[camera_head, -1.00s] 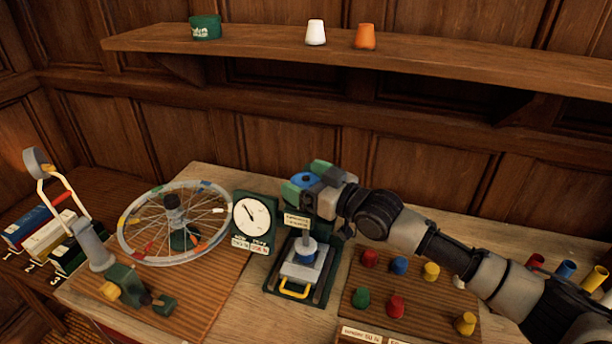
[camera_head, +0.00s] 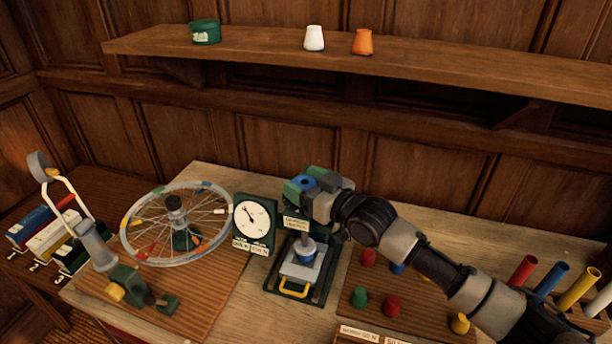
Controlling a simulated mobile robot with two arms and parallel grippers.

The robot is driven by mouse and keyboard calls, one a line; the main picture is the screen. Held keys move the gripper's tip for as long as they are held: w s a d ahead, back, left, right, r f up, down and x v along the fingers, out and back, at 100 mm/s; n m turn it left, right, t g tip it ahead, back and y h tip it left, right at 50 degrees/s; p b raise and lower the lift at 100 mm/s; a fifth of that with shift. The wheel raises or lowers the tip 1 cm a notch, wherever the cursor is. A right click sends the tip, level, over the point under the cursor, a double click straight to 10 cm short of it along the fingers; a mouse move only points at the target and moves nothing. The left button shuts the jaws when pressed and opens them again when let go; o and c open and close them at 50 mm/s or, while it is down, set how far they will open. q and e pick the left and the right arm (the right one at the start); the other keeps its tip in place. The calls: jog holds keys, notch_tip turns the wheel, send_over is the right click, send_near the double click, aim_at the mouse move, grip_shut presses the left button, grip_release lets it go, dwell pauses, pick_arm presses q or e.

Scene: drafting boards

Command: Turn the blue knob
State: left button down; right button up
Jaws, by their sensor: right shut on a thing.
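The blue knob (camera_head: 306,181) sits on top of a small green press with a grey plate (camera_head: 303,271) and a yellow handle. My right gripper (camera_head: 305,182) has its green-tipped fingers on either side of the knob and is shut on it. The fingers and wrist hide much of the knob and the top of the press. My left gripper is not in view.
A white dial gauge (camera_head: 252,216) stands close left of the press, beside a spoked wheel (camera_head: 176,224). Coloured pegs (camera_head: 391,306) stand on a board at right, partly under my right arm. Coloured tubes (camera_head: 552,279) stand farther right. A shelf (camera_head: 440,67) runs above.

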jog(key=shift+t, duration=0.3)
jog(key=o, duration=0.9)
jog(key=shift+o, duration=0.2)
jog(key=shift+s+d+f, duration=0.15)
jog(key=shift+s+d, duration=0.25)
jog(key=b+v, duration=0.3)
jog(key=v, duration=0.6)
jog(key=shift+s+d+r, duration=0.2)
jog(key=shift+s+r, duration=0.05)
jog(key=shift+r, duration=0.05)
